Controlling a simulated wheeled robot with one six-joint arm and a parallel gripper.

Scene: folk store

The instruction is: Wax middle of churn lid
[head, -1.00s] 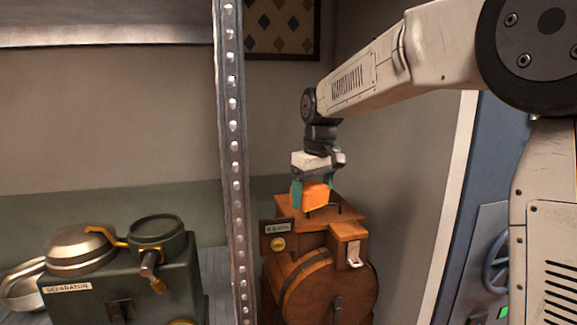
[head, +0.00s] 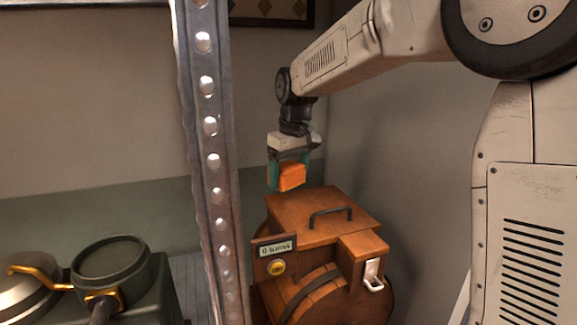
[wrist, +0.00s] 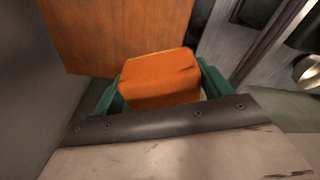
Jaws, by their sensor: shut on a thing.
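The wooden churn (head: 300,290) stands below my arm, with a flat brown lid (head: 285,222) on top. The lid has a dark handle (head: 332,213) across it. My gripper (head: 289,178) is shut on an orange block of wax (head: 292,177), between its green fingers. The block is above the lid's back left part, apparently clear of it. In the wrist view the orange block (wrist: 160,78) sits between the fingers, and the wooden lid (wrist: 110,30) shows beyond it. The handle does not show clearly in the wrist view.
A perforated metal post (head: 212,160) stands just left of the churn. A small counter sign (head: 275,250) with a yellow button and a white latch (head: 373,275) are on the churn's front. A dark separator (head: 110,270) stands at the lower left. A wall is close behind.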

